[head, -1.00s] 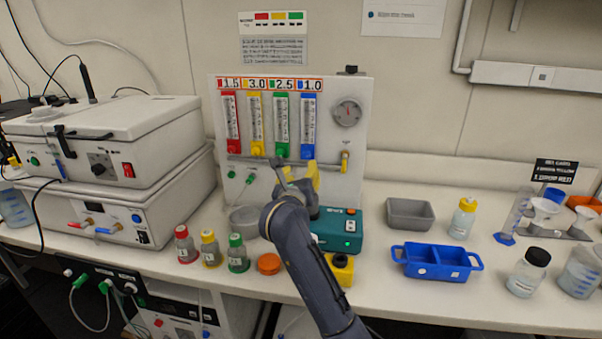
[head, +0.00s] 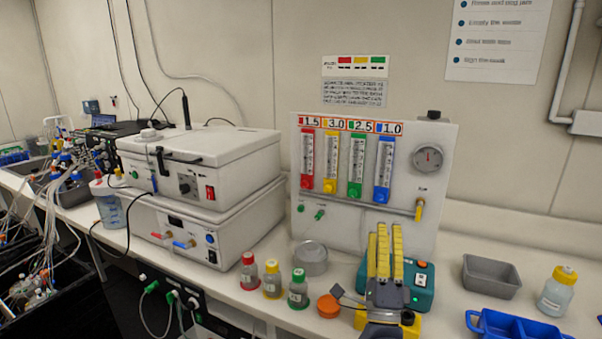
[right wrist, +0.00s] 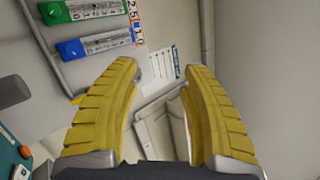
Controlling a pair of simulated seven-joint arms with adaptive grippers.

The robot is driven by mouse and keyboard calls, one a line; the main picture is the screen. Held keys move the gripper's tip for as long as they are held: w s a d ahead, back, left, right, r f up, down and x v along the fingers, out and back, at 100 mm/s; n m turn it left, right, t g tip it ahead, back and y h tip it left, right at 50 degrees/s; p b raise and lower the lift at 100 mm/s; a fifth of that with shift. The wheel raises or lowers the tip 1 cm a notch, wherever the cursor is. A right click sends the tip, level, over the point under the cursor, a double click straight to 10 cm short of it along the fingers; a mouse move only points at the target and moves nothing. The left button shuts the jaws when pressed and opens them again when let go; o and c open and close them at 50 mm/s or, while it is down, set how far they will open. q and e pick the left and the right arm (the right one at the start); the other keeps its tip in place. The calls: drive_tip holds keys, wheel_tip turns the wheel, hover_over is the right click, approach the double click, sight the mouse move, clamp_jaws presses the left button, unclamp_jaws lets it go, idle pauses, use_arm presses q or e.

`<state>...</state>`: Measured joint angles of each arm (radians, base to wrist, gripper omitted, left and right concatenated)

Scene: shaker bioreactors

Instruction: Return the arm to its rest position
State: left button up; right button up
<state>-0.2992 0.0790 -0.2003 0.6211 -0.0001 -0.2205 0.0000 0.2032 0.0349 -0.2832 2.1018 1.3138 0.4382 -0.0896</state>
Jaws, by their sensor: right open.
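My right gripper (head: 386,238) is at the lower middle of the head view, in front of the flowmeter panel (head: 437,190) and partly over the green box (head: 420,284). Its yellow fingers point up. In the right wrist view the two fingers of the right gripper (right wrist: 162,75) stand apart with nothing between them. The blue and green flowmeters show beyond them at the upper left. My left gripper is not in view.
Red, yellow and green-capped bottles (head: 271,280) stand left of the gripper, beside an orange lid (head: 328,306) and a round metal dish (head: 310,260). A grey tray (head: 490,277), a blue tray (head: 515,326) and a yellow-capped bottle (head: 557,294) are to the right. Stacked white machines (head: 205,205) stand left.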

drive_tip(key=s+a+f+n+g+y, duration=0.2)
drive_tip(key=s+f+n+g+y, duration=0.2)
drive_tip(key=f+n, duration=0.45)
drive_tip(key=s+a+f+n+g+y, duration=0.2)
drive_tip(key=s+f+n+g+y, duration=0.15)
drive_tip(key=f+n, duration=0.5)
drive_tip(key=s+a+f+n+g+y, duration=0.3)
drive_tip(key=s+f+n+g, duration=0.1)
drive_tip(key=f+n, duration=0.45)
drive_tip(key=s+d+f+n+g+h, duration=0.25)
drive_tip(key=s+d+f+h, duration=0.25)
drive_tip(key=s+d+f, duration=0.45)
drive_tip(key=s+d+f+g+h, duration=0.5)
drive_tip(key=s+d+f+h, duration=0.1)
drive_tip(key=s+d, duration=0.45)
drive_tip(key=s+a+f+g+y, duration=0.1)
drive_tip(key=a+f+y, duration=0.15)
drive_tip(key=f, duration=1.35)
drive_tip(key=s+a+f+g+y, duration=0.1)
drive_tip(key=a+f+g, duration=0.15)
drive_tip(key=f, duration=1.25)
drive_tip(key=s+f+m+g+y, duration=0.1)
drive_tip(key=s+f+m+g, duration=0.1)
drive_tip(key=s+f, duration=1.8)
drive_tip(key=shift+s+f+m, duration=0.15)
drive_tip(key=shift+s+m, duration=0.45)
drive_tip(key=shift+s, duration=0.15)
